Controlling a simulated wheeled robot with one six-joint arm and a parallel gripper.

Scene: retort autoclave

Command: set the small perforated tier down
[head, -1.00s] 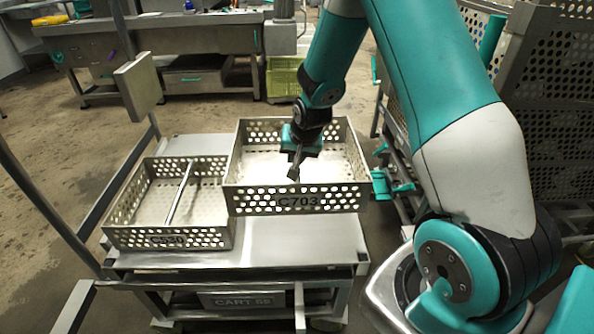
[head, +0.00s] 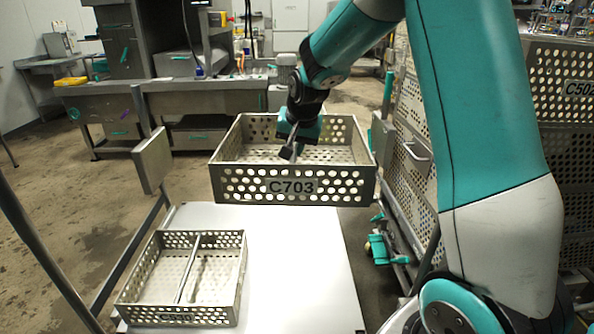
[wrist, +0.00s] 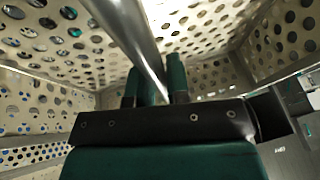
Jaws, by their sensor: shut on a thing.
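My gripper (head: 290,152) reaches down into a perforated steel tier labelled C703 (head: 240,187) and is shut on its round cross bar. In the wrist view the bar (wrist: 128,32) runs down between the two fingers (wrist: 155,86), with the tier's perforated floor and walls around them. The tier hangs about level, above the back part of the cart's pale flat top (head: 295,265). Its underside and the exact gap to the cart are hidden.
Another perforated tier with a cross bar (head: 132,287) stands on the cart's left side. Bare cart top lies to its right. A post with a grey panel (head: 151,160) rises at the cart's left. Perforated racks (head: 560,130) stand at the right. A bench (head: 200,98) is behind.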

